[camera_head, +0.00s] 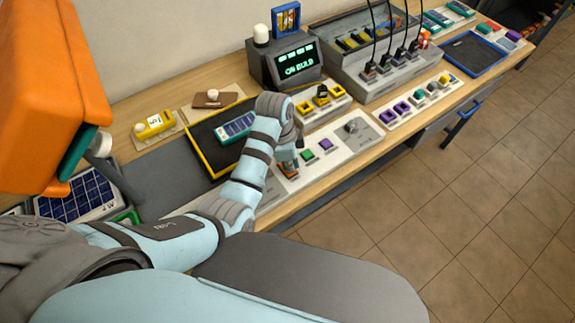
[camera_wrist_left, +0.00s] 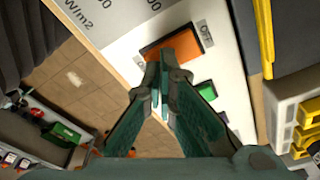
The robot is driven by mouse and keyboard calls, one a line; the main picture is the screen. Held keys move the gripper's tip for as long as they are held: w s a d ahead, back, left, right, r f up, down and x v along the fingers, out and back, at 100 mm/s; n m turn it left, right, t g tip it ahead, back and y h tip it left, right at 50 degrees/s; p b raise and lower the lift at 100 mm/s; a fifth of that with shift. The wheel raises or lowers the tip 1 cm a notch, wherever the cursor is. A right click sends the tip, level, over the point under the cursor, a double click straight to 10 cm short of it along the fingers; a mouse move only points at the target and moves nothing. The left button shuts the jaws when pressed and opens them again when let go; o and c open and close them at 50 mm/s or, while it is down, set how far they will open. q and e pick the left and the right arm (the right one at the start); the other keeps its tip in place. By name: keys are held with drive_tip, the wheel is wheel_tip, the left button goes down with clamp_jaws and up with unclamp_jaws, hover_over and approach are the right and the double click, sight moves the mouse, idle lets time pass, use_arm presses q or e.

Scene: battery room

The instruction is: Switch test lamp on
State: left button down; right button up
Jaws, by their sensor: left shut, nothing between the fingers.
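An orange rocker switch (camera_wrist_left: 185,43) sits in a dark frame on a white panel, with an "OFF" label (camera_wrist_left: 205,32) beside it. My left gripper (camera_wrist_left: 164,65) is shut and empty, with its fingertips over the near edge of the switch; I cannot tell whether they touch it. In the head view my left gripper (camera_head: 287,165) points down at the white control panel (camera_head: 345,149) and hides much of the switch. A dark display box (camera_head: 295,62) shows green text that seems to read "ON BULB". A white dome lamp (camera_head: 261,34) stands on its top. My right gripper is not in view.
A green button (camera_head: 306,154) and a purple button (camera_head: 325,144) sit beside the switch, then a grey knob (camera_head: 353,126). A yellow-edged black tray (camera_head: 203,142) lies behind my left arm. A grey charger (camera_head: 385,72) with cables stands at the back.

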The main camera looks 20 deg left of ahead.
use_arm(q)
drive_tip(key=shift+f, duration=0.3)
drive_tip(key=shift+s, duration=0.1)
wheel_tip(320, 180, up, 3)
drive_tip(key=shift+f+p, duration=0.15)
drive_tip(key=shift+p, duration=0.75)
drive_tip(key=shift+r, duration=2.2)
